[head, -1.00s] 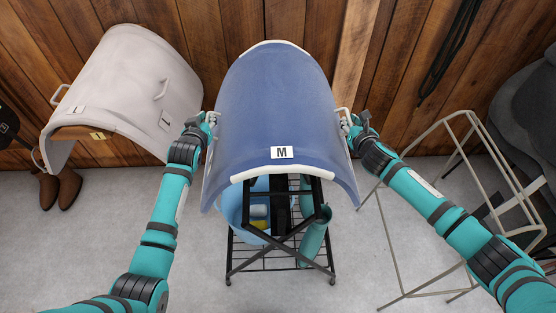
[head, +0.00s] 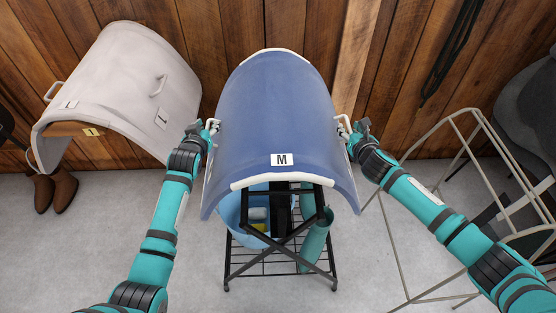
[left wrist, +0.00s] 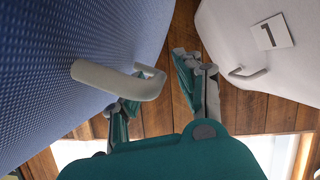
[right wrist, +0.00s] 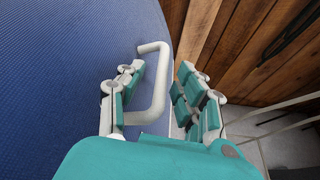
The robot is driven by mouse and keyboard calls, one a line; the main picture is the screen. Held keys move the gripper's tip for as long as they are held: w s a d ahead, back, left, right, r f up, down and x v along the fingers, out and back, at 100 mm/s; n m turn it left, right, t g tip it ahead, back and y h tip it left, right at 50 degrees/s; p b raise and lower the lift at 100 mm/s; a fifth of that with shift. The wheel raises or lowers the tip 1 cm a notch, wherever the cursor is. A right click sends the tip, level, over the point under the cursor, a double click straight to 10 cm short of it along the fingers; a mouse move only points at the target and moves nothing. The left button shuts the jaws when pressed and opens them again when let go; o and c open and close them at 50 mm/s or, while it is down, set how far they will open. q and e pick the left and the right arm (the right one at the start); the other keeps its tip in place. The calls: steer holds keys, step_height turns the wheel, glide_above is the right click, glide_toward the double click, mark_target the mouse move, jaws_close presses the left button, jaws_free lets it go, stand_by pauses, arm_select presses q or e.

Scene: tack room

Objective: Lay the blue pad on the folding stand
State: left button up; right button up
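The blue pad (head: 275,110), a curved shell with white-trimmed ends and a label M, lies arched over the black folding stand (head: 282,235). The stand's top shows under the pad's near end; most contact is hidden. My left gripper (head: 204,130) is open at the pad's left handle (left wrist: 120,80); its fingers (left wrist: 163,95) are spread apart in the left wrist view. My right gripper (head: 355,130) is open at the right handle (right wrist: 158,85); its fingers (right wrist: 162,97) stand apart on either side of the bar in the right wrist view.
A pale pad (head: 125,85) marked with labels sits on a wooden support at the left, with brown boots (head: 55,190) below. A beige wire frame (head: 455,135) stands at the right near a dark grey saddle-like shape (head: 525,120). A blue bucket (head: 235,215) is within the black stand.

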arm_select(q)
steer(key=shift+s, duration=0.1)
arm_select(e)
steer(key=shift+s, duration=0.1)
arm_select(q)
steer(key=v, duration=1.1)
steer(key=shift+s+r, duration=0.25)
steer(key=shift+s, duration=0.1)
arm_select(e)
steer(key=v, duration=1.1)
steer(key=shift+s, duration=0.35)
steer(key=shift+d+r, duration=0.1)
